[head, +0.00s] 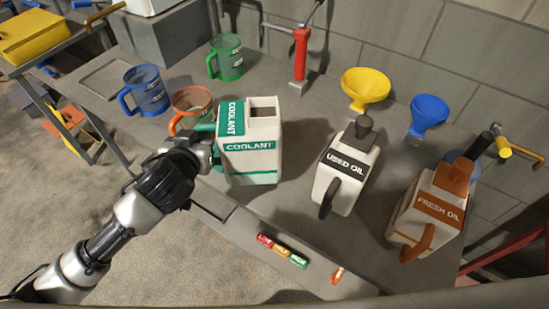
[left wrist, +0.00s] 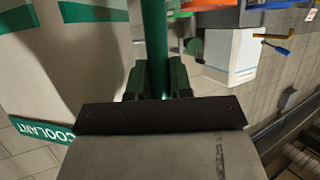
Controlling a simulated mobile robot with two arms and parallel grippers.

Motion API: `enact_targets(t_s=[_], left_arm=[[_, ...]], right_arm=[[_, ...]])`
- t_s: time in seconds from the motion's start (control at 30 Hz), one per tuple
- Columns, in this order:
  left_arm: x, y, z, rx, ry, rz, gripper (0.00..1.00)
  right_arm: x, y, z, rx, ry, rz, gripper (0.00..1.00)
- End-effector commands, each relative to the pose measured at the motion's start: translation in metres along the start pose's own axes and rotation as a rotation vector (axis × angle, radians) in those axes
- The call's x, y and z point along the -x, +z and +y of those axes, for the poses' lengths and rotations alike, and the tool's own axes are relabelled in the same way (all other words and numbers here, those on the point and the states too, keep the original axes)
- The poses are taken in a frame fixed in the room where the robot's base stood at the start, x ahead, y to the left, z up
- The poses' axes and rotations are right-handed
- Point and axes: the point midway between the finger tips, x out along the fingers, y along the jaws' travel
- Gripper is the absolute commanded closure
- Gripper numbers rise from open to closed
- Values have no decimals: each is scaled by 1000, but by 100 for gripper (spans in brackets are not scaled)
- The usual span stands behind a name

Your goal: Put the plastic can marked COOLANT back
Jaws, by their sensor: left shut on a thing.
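The white plastic can marked COOLANT (head: 252,160), with green labels and a green handle, is at the middle of the bench in the head view. It looks upright; whether its base touches the bench is not clear. My left gripper (head: 208,150) is at the can's left side, shut on its green handle. In the left wrist view the green handle (left wrist: 154,40) runs between the jaws (left wrist: 158,80), and the can's white side (left wrist: 70,60) fills the left. My right gripper is not in view.
The USED OIL can (head: 342,172) and FRESH OIL can (head: 428,212) stand to the right. Blue (head: 150,92), green (head: 226,60) and orange-rimmed (head: 190,106) jugs stand left and behind. Yellow (head: 366,86) and blue (head: 428,112) funnels are near the wall. Small coloured tags (head: 282,251) lie at the front edge.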

Motion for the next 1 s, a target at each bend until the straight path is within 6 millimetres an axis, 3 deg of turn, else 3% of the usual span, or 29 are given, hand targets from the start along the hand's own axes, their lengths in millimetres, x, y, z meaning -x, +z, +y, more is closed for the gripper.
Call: enact_targets(t_s=[0.03,0.3,0.5,0.7,0.83,1.0], left_arm=[[-11,-12,8,-13,30,14,100],[-66,-32,44,-76,176,13,100],[-99,-47,47,-98,235,11,100],[-116,-56,43,-102,257,9,100],[-124,-49,42,-103,260,5,100],[-135,-22,42,-102,260,3,100]], right_arm=[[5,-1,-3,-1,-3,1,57],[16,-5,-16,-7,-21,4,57],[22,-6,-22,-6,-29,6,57],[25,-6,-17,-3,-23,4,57],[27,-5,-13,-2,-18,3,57],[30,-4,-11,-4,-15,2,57]])
